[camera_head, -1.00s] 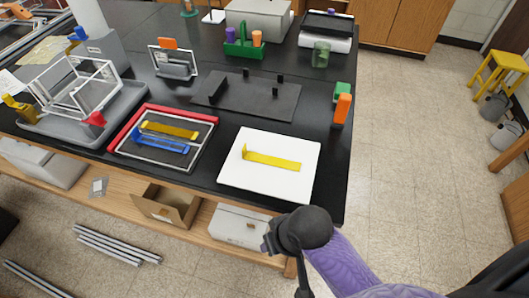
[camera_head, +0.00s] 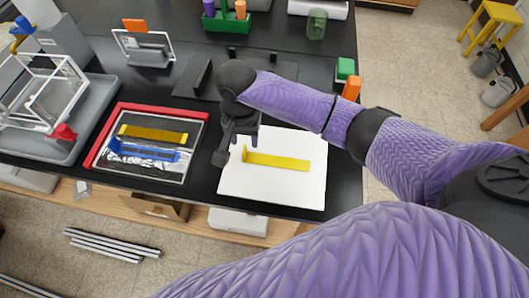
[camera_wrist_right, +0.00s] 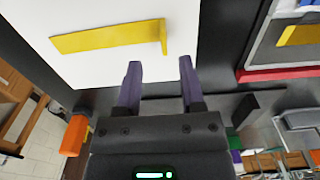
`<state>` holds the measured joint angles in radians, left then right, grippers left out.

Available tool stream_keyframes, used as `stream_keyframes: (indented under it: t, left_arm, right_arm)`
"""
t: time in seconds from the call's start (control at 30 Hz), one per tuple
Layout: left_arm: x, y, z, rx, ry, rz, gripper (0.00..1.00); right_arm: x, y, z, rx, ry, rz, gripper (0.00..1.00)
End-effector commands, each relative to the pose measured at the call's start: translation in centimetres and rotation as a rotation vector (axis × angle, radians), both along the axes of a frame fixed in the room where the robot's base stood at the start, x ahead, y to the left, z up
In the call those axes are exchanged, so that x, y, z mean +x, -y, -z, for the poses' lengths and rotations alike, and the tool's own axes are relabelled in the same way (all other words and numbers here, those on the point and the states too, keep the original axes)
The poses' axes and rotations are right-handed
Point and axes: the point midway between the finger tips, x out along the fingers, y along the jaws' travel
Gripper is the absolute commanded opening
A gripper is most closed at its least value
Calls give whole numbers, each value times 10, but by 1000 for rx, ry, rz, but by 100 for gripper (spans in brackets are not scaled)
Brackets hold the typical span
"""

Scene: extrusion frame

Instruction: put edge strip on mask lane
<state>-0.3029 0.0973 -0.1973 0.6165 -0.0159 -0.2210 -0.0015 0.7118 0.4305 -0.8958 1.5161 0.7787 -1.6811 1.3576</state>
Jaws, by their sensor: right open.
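A yellow strip (camera_head: 278,161) with a short upright end lies on a white board (camera_head: 290,190) at the table's front. The wrist view also shows the yellow strip (camera_wrist_right: 110,37). A framed tray (camera_head: 90,160) with red edges, left of the board, holds another yellow strip (camera_head: 150,134) and a blue strip (camera_head: 143,150). No label shows which piece is the edge strip or where the mask lane is. My right gripper (camera_head: 230,160) is open and empty, just left of the board strip's upright end. It also shows in the wrist view (camera_wrist_right: 158,68). My left gripper is out of view.
A dark plate (camera_head: 187,90) with black posts lies behind the board. A clear-walled frame (camera_head: 40,88) stands in a grey tray at left. Green and orange blocks (camera_head: 351,87) stand at the table's right edge.

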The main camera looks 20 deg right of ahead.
Motion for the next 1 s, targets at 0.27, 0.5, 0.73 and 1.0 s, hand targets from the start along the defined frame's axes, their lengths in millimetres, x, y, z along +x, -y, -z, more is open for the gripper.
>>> stream_keyframes:
  t: [0.27, 0.5, 0.73, 1.0]
  left_arm:
    - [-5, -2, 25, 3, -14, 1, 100]
    - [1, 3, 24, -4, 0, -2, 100]
    - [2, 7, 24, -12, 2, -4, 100]
    - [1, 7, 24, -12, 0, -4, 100]
  right_arm:
    - [4, 1, 53, -1, 1, -2, 50]
    - [4, 1, 56, 1, 3, -3, 50]
    - [4, 1, 56, 1, 3, -3, 8]
    - [4, 1, 56, 1, 3, -4, 0]
